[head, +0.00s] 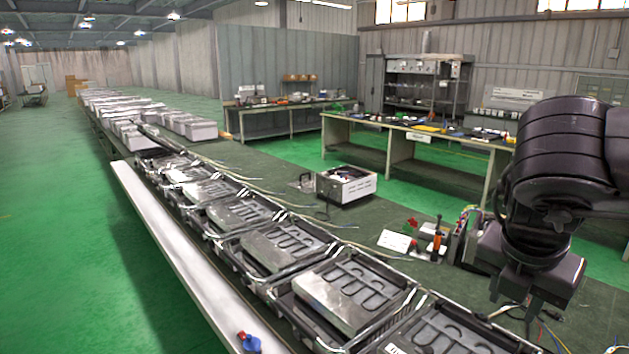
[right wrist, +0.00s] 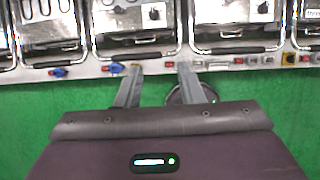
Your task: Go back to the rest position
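My right gripper (head: 532,305) hangs at the right of the head view, below my dark arm, in front of the bench surface. In the right wrist view its two grey fingers (right wrist: 160,70) stand apart with nothing between them, so it is open and empty. The fingertips lie in the picture near the front edge of a line of trays, with green floor below. Whether they touch the edge I cannot tell. My left gripper is not in view.
A long row of black trays with metal heating elements (head: 335,293) runs along the line beside a pale rail (head: 190,255). A blue and red connector (head: 248,342) sits on the rail. A white box (head: 346,186) and an orange-handled tool (head: 437,240) stand right. Green floor (head: 60,240) is clear at left.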

